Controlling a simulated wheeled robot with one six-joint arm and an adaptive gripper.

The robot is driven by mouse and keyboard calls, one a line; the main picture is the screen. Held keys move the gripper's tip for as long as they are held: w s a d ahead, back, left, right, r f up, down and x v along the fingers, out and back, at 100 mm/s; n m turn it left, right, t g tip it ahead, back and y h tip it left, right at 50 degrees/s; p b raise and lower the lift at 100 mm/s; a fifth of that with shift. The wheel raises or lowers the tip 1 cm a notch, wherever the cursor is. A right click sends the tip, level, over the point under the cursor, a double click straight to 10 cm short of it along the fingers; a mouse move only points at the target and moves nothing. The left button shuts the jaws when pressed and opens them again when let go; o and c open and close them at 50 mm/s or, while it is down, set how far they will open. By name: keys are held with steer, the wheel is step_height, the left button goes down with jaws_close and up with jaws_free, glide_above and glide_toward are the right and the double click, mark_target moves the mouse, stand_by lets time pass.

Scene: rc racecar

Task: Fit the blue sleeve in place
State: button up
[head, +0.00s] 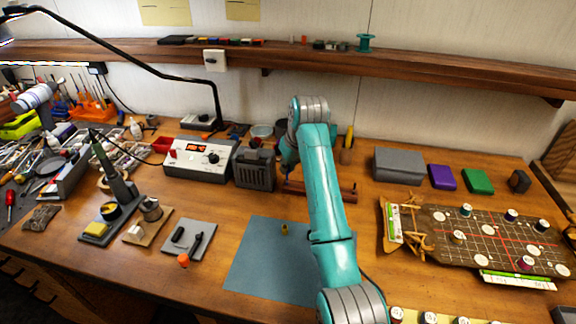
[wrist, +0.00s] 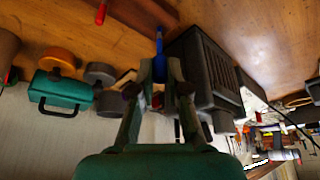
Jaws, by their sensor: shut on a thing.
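In the wrist view my gripper (wrist: 160,68) is shut on a narrow blue piece, the blue sleeve (wrist: 159,43). The sleeve points away from the fingertips towards the wooden bench, beside a red-brown wooden bar (wrist: 152,10). I cannot tell whether the sleeve touches the bar. In the head view the bar (head: 335,192) lies behind the mat, partly hidden by my arm. My gripper (head: 288,178) is small there, near the bar's left end, and the sleeve cannot be made out.
A dark ribbed box (head: 255,168) stands close left of my gripper; it also shows in the wrist view (wrist: 203,68). A pegged board (head: 490,237) lies right.

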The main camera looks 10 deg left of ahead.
mark_target(288, 185)
steer(key=shift+f, duration=2.2)
steer(key=o, duration=1.1)
steer(key=shift+r, duration=0.1)
steer(key=shift+w+a+v, duration=0.1)
steer(key=shift+w+v, duration=0.05)
steer(key=shift+v, duration=2)
steer(key=shift+w+a+v, duration=0.1)
steer(key=shift+v, duration=2.1)
steer(key=shift+r, duration=0.15)
